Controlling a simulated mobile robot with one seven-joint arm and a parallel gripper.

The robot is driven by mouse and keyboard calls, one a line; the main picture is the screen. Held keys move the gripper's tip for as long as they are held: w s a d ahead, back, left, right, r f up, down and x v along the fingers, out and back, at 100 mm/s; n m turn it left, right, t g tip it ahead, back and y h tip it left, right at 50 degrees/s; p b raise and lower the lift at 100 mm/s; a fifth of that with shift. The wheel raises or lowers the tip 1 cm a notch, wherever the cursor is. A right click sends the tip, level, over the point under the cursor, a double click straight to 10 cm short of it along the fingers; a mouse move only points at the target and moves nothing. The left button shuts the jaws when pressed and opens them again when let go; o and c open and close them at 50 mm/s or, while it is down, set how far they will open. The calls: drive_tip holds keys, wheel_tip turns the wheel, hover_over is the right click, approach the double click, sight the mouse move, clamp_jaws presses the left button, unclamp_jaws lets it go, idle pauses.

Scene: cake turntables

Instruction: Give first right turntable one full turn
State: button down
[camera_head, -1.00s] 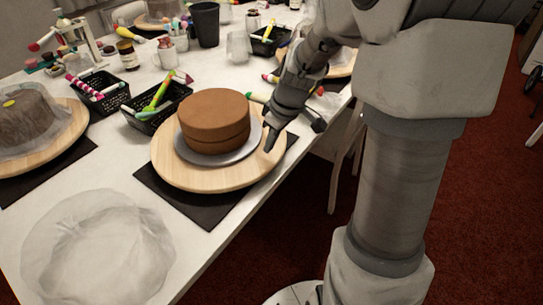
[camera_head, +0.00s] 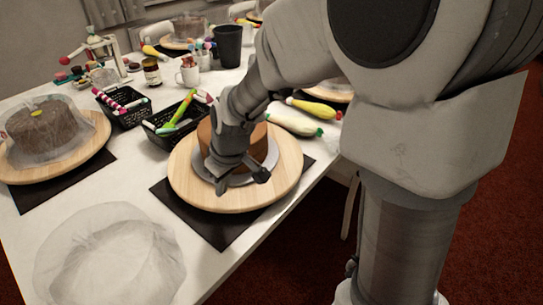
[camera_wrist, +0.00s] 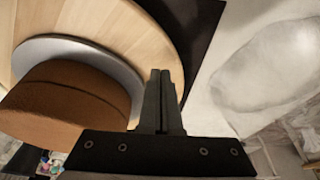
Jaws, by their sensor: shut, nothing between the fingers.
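The turntable (camera_head: 275,195) is a round wooden disc on a black mat (camera_head: 220,230) near the table's right edge. A brown two-layer cake (camera_head: 203,131) stands on a grey plate (camera_head: 268,160) on the disc, partly hidden by my arm. My gripper (camera_head: 221,186) is shut and empty over the near part of the disc. In the wrist view my shut fingers (camera_wrist: 161,75) overlap the disc's rim (camera_wrist: 150,30), beside the plate (camera_wrist: 70,48) and cake (camera_wrist: 65,100). I cannot tell whether the fingertips touch the wood.
Another turntable (camera_head: 75,165) with a covered cake (camera_head: 40,125) stands at left. A clear crumpled cover (camera_head: 110,260) lies at front. Black baskets (camera_head: 165,135) with coloured tools and piping bags (camera_head: 295,122) are behind. The floor at right is clear.

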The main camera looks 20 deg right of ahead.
drive_tip(key=shift+w+a, duration=0.15)
drive_tip(key=shift+a, duration=0.35)
drive_tip(key=shift+w+a, duration=0.15)
drive_tip(key=shift+a, duration=0.35)
drive_tip(key=shift+f, duration=0.2)
